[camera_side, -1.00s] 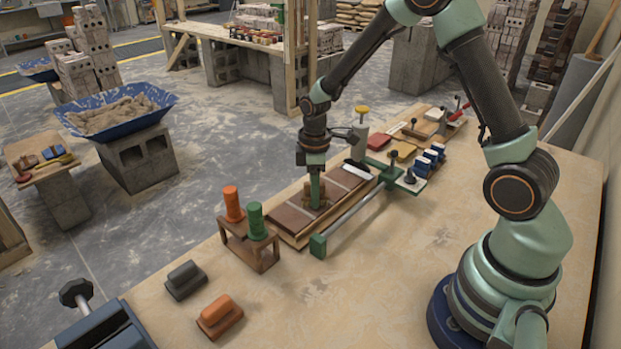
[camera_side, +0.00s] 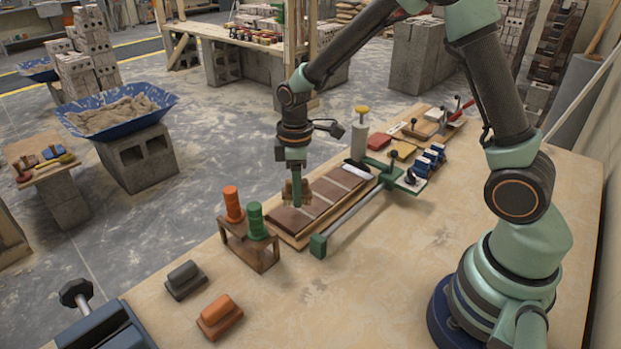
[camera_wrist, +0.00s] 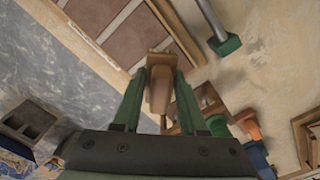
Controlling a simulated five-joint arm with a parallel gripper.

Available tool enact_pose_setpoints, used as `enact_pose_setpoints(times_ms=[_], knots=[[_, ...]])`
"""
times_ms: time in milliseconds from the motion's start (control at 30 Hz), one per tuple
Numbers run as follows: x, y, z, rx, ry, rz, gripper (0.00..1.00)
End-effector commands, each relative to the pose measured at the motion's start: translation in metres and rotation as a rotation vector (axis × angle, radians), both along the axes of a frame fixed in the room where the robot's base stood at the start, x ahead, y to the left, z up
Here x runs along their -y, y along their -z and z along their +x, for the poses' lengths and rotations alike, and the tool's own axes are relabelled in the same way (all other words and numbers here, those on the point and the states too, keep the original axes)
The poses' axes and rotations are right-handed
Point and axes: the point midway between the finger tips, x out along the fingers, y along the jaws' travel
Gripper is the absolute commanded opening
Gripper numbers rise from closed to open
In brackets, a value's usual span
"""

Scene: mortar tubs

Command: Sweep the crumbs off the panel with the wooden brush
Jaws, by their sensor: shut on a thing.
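The panel (camera_side: 322,203) is a long board of brown tiles with pale joints in a wooden frame, lying on the bench; its tiles also show in the wrist view (camera_wrist: 142,35). My gripper (camera_side: 297,200) is at the panel's near left end. It is shut on the wooden brush (camera_wrist: 159,88), whose tan block sits between the green fingers in the wrist view. In the side view the brush (camera_side: 288,190) is partly hidden by a finger. I cannot tell whether its bristles touch the panel. No crumbs can be made out on the tiles.
A green bar clamp (camera_side: 318,246) runs along the panel's right side. A small wooden rack (camera_side: 248,245) with an orange and a green handle stands close to the near end. Grey (camera_side: 185,280) and orange (camera_side: 219,316) floats lie in front. Bare bench lies to the right.

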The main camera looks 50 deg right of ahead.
Motion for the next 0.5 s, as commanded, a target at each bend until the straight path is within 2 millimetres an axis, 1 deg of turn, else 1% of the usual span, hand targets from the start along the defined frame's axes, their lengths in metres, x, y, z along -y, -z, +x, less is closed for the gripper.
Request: enact_pose_setpoints(times_ms=[100, 300, 500], knots=[[0.000, -0.012, 0.001, 0.004, 0.000, 0.000, 0.00], [0.000, -0.029, 0.001, 0.004, 0.000, 0.001, 0.00], [0.000, -0.040, 0.000, 0.002, 0.000, 0.001, 0.00]])
